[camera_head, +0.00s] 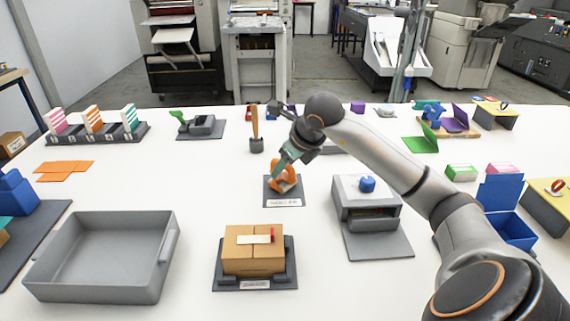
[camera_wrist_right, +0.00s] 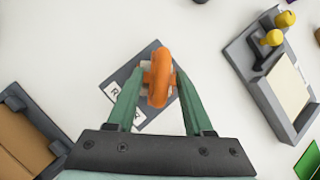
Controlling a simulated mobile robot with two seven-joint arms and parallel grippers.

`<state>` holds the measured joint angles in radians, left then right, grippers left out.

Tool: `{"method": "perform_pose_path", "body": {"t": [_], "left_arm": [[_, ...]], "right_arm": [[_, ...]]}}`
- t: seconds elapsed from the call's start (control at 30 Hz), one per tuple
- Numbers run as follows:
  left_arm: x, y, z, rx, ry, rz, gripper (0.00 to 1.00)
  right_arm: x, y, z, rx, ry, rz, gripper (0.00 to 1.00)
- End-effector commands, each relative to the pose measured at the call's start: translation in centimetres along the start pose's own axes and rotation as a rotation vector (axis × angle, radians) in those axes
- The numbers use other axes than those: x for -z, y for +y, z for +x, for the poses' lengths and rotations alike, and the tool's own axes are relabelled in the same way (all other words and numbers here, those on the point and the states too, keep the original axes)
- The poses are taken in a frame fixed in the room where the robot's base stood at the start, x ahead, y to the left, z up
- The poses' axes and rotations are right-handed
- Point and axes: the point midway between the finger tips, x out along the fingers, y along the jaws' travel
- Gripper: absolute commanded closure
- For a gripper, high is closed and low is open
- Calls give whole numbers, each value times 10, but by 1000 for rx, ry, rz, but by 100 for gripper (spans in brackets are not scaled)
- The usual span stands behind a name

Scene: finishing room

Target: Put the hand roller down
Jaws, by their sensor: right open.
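The orange hand roller (camera_head: 284,176) rests on a small dark grey mat (camera_head: 269,192) with a white label, near the middle of the table. It also shows in the right wrist view (camera_wrist_right: 159,80), standing over the mat. My right gripper (camera_head: 283,163) reaches down to it from above. In the right wrist view its two green fingers (camera_wrist_right: 159,92) stand open on either side of the roller, with gaps beside it. Part of the roller is hidden by the fingers in the head view. My left gripper is not in view.
A cardboard box (camera_head: 253,261) on a dark stand is in front of the mat. A grey tray (camera_head: 168,260) stands at the front left. A grey device with a blue knob (camera_head: 367,184) is to the right. A brown-handled tool (camera_head: 254,124) stands upright behind.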

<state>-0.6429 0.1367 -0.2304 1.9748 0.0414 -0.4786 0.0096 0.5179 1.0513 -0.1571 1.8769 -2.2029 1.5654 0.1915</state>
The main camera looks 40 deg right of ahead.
Motion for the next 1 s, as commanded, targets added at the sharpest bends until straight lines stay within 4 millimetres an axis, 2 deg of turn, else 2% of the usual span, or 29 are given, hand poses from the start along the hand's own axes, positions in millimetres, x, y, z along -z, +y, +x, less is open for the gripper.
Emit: {"method": "perform_pose_path", "body": {"t": [0.2,0.37,0.5,0.7,0.83,1.0], "left_arm": [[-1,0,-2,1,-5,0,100],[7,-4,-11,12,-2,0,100],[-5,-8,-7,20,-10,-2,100],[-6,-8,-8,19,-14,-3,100],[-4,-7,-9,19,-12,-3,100],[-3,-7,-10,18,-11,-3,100]], "right_arm": [[-3,-1,-4,1,-4,0,48],[-11,-3,-17,1,-5,0,48],[-8,-4,-46,7,-9,-4,48],[-9,-4,-92,7,-9,-1,48],[-8,-3,-114,5,-8,0,48],[-8,-3,-129,3,-6,0,48]]}}
